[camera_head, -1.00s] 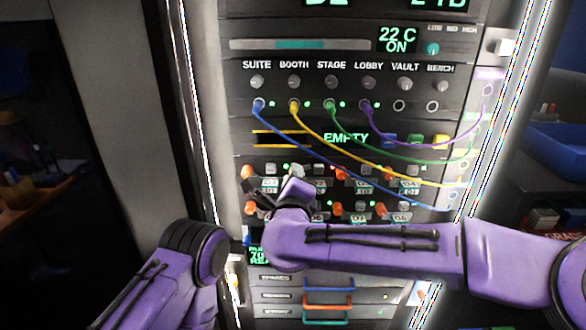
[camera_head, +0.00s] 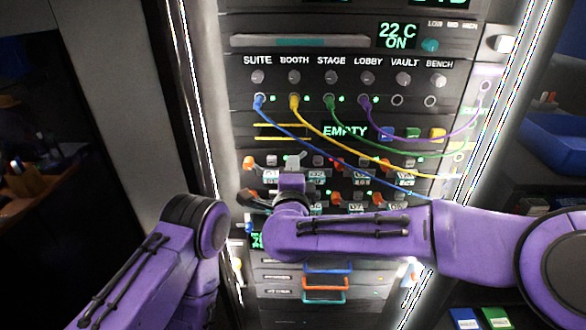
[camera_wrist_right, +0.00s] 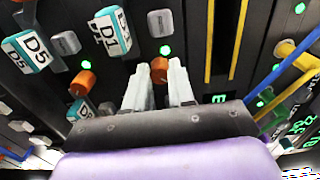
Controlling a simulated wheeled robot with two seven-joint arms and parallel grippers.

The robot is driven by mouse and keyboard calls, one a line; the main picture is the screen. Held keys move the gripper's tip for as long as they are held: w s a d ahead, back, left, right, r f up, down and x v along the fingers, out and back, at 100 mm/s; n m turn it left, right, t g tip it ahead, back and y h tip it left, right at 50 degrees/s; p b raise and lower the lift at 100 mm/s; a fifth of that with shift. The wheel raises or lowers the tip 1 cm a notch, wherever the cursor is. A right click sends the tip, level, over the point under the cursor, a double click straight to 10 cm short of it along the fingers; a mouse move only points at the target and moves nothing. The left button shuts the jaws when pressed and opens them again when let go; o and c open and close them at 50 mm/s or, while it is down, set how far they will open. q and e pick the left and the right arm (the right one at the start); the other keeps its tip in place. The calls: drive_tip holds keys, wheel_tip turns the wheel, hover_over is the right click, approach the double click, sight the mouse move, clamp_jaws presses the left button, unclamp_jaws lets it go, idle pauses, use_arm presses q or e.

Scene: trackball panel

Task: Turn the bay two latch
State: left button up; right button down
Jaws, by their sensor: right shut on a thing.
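The bay two latch is an orange knob (camera_wrist_right: 159,69) in the upper row of drive bays. In the right wrist view it sits between the pale fingertips of my right gripper (camera_wrist_right: 158,88), which is shut on it. In the head view the right gripper (camera_head: 292,164) reaches the upper row of bays, and its fingers and my wrist hide the latch. A grey square button (camera_wrist_right: 160,22) and a D1 label (camera_wrist_right: 110,32) are beside it. My left arm shows at lower left in the head view, but its gripper is out of frame.
Other orange latches (camera_head: 249,162) stand close by in both rows. Blue, yellow, green and purple cables hang across the panel above; the blue cable (camera_head: 330,148) passes near the bays. Coloured drawer handles (camera_head: 325,283) are below my right arm.

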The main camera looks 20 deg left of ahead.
idle(0.3)
drive_tip(key=c, duration=1)
unclamp_jaws()
drive_tip(key=shift+o, duration=0.2)
